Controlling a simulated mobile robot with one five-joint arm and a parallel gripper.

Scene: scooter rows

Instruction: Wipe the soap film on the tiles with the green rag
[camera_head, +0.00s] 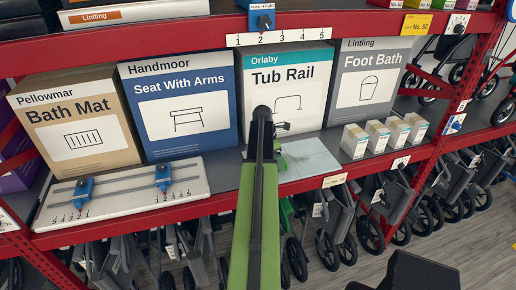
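A pale grey-blue flat panel (314,160), which looks like the tiles, lies on the shelf in front of the Tub Rail box. I cannot make out a soap film on it at this size. My green arm reaches up from the bottom of the picture to the panel's left side. My gripper is mostly hidden behind the arm, and its fingers cannot be made out. A small green patch (282,160) shows just right of the arm at the panel's left edge. I cannot tell whether it is the green rag or part of my gripper.
Boxes stand behind: Bath Mat (75,120), Seat With Arms (181,105), Tub Rail (287,88), Foot Bath (367,82). A board with blue sliders (125,190) lies left. Several small cartons (383,137) stand right. The red shelf edge runs in front, folded wheeled frames below.

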